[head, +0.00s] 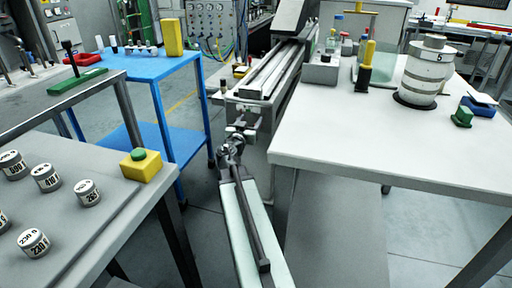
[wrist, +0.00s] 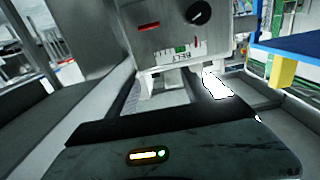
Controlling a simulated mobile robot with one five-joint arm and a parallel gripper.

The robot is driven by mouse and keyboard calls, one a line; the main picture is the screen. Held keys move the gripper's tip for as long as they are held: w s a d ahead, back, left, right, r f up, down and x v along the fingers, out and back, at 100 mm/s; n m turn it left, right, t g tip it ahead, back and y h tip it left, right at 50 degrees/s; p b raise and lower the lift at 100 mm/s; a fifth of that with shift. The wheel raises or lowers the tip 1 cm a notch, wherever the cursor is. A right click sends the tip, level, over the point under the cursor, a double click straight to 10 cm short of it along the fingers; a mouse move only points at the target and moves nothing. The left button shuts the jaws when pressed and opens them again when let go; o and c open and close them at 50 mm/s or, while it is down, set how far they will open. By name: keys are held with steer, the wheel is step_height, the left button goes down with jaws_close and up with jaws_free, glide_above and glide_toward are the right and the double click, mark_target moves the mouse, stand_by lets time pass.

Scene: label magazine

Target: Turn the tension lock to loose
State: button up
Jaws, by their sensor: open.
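In the wrist view a grey metal panel (wrist: 165,30) stands ahead. It carries a round black knob (wrist: 199,13) near the top, with a small pale mark on it. This may be the tension lock; no readable wording confirms it. A red slot (wrist: 149,26) is left of the knob, and a white scale (wrist: 178,51) with a green patch is below. My gripper (wrist: 165,85) is open, below the panel and apart from the knob. In the head view my gripper (head: 234,138) is by the near end of the long rail machine (head: 270,70); the knob cannot be made out there.
A grey table with labelled weights (head: 47,177) and a yellow block with a green button (head: 141,165) is at left. A blue cart (head: 150,66) stands behind it. A white table (head: 350,140) is close at right, with a stacked cylinder (head: 424,75). Floor shows between them.

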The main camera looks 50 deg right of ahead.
step_height(320, 180, down, 7)
steer(key=b, duration=0.4)
steer(key=shift+f, duration=0.15)
steer(key=shift+d, duration=0.1)
steer(key=x, duration=0.7)
steer(key=shift+w+d, duration=0.2)
steer(key=shift+d, duration=0.15)
jaws_close()
